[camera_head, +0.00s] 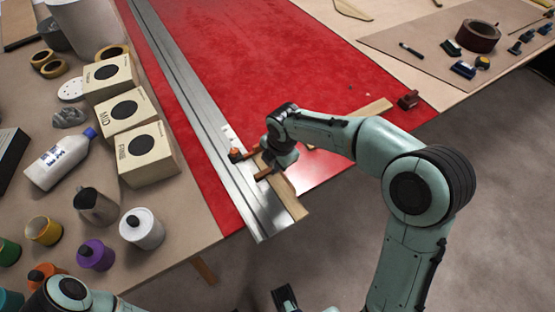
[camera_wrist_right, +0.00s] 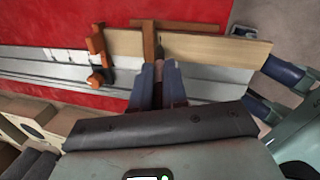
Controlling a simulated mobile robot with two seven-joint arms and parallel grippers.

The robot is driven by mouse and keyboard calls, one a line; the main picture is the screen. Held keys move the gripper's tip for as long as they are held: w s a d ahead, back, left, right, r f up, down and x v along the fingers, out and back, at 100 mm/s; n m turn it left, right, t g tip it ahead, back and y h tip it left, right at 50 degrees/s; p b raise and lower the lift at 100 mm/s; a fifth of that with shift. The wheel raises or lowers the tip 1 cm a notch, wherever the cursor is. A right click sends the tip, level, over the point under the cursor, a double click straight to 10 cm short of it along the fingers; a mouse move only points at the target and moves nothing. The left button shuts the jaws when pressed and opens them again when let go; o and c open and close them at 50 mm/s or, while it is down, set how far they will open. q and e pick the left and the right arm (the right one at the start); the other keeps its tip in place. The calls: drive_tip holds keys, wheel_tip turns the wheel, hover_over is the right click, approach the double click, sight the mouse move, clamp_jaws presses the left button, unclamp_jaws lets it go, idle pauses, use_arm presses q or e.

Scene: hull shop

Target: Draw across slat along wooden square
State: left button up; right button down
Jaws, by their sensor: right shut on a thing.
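The pale wooden slat (camera_head: 290,203) lies along the right edge of a metal rail (camera_head: 190,95); the slat also shows in the right wrist view (camera_wrist_right: 215,50). The brown wooden square (camera_wrist_right: 149,38) lies across it, with one arm along the slat's far edge. An orange clamp (camera_wrist_right: 97,52) sits at the slat's left part. My right gripper (camera_wrist_right: 158,72) is shut on a thin dark marking tool (camera_wrist_right: 157,59), mostly hidden, close beside the square's arm. My left gripper (camera_wrist_right: 276,90) shows dark fingers apart, beyond the slat's right end.
White boxes (camera_head: 150,152), a white bottle (camera_head: 60,160) and several paint jars (camera_head: 95,254) crowd the table's left side. The red sheet (camera_head: 270,60) is mostly clear. A tape roll (camera_head: 478,36) and small tools lie at far right. Open floor lies in front.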

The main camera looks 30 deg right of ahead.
drive_tip(key=shift+s+a, duration=0.1)
drive_tip(key=shift+a, duration=0.1)
use_arm(q)
drive_tip(key=shift+r, duration=0.15)
use_arm(e)
drive_tip(key=shift+a, duration=0.25)
use_arm(q)
drive_tip(key=shift+w+r+p, duration=0.1)
drive_tip(key=shift+r+p, duration=0.15)
drive_tip(key=shift+p, duration=0.2)
use_arm(e)
drive_tip(key=shift+a, duration=0.5)
use_arm(q)
drive_tip(key=w+r+p, duration=0.5)
drive_tip(key=r+p, duration=0.4)
drive_tip(key=r, duration=0.1)
drive_tip(key=shift+r+t, duration=0.3)
drive_tip(key=shift+r, duration=0.05)
use_arm(e)
drive_tip(key=w+v, duration=0.2)
drive_tip(key=v, duration=1)
drive_tip(key=shift+w+r, duration=0.35)
drive_tip(key=shift+r, duration=0.25)
use_arm(q)
drive_tip(key=shift+s, duration=0.15)
use_arm(e)
drive_tip(key=shift+s, duration=0.15)
